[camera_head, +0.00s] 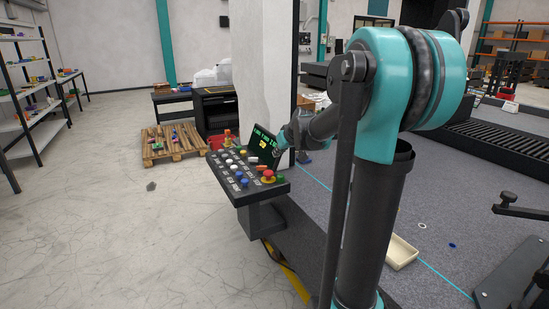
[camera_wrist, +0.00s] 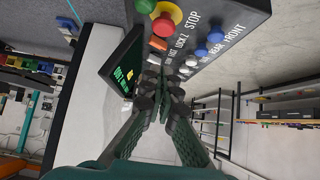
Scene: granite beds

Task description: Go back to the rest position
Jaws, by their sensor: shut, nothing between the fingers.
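My gripper (camera_wrist: 161,88) is shut and empty in the wrist view, with its fingertips close to the control panel (camera_wrist: 225,13). In the head view, my arm reaches to the panel (camera_head: 243,194), and my gripper is small and partly hidden beside the dark screen with green text (camera_head: 264,139). The screen also shows in the wrist view (camera_wrist: 121,70). A red knob on a yellow base (camera_wrist: 163,25) stands on the panel near the word STOP. Blue, white and orange buttons lie around it. I cannot tell whether the fingertips touch the panel.
A wooden pallet with small items (camera_head: 172,152) lies on the floor behind the panel. White shelves (camera_head: 30,88) stand at the left. A pale pillar (camera_head: 262,70) rises behind the screen. A cream tray (camera_head: 402,254) lies right of my arm. The left floor is mostly clear.

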